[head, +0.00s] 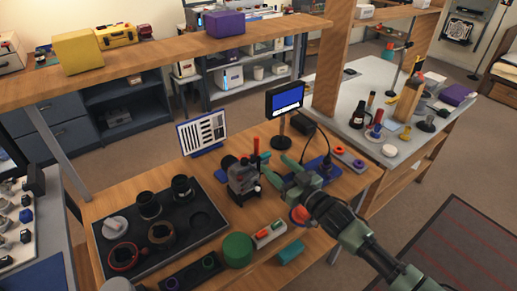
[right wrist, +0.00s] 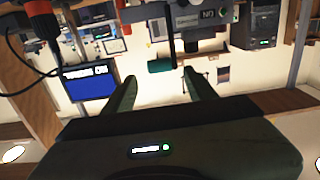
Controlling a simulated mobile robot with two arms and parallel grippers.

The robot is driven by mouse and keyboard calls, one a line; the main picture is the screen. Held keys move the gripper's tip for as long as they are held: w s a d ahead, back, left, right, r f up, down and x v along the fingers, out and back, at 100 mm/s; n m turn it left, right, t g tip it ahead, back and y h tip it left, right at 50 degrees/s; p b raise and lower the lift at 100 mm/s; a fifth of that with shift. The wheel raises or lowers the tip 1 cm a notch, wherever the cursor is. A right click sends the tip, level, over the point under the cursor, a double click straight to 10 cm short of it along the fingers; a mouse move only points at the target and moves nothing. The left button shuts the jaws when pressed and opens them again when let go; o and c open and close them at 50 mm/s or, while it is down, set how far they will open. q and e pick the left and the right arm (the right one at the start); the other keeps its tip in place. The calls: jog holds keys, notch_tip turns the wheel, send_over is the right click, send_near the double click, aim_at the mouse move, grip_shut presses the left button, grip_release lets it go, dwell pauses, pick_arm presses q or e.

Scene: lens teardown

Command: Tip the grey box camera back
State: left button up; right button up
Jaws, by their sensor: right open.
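The grey box camera (head: 243,178) stands on the wooden bench, right of the black parts tray. It looks upright. My right gripper (head: 270,171) is just to its right, with its green fingers spread and pointing towards it. No contact between them is clear. In the right wrist view the same open fingers (right wrist: 161,88) show with nothing held between them. A dark grey boxy form (right wrist: 190,20) shows beyond them at the top, but I cannot tell whether it is the camera. My left gripper is not in view.
The black tray (head: 213,236) holds lens parts. A small blue-screen monitor (head: 286,97) stands behind my right gripper, and a tool chart (head: 202,131) stands behind the camera. A green round pad (head: 237,249) and a teal block (head: 290,252) lie at the front.

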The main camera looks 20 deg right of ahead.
aim_at(266, 155)
jog(key=p+x, duration=0.1)
jog(key=x, duration=0.4)
jog(key=shift+w+a+r, duration=0.15)
jog(key=shift+w, duration=0.2)
jog(key=shift+w+a, duration=0.15)
jog(key=shift+w, duration=0.15)
jog(key=c, duration=1.2)
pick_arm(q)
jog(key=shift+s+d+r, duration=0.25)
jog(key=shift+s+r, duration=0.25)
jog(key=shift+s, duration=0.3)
pick_arm(e)
grip_shut()
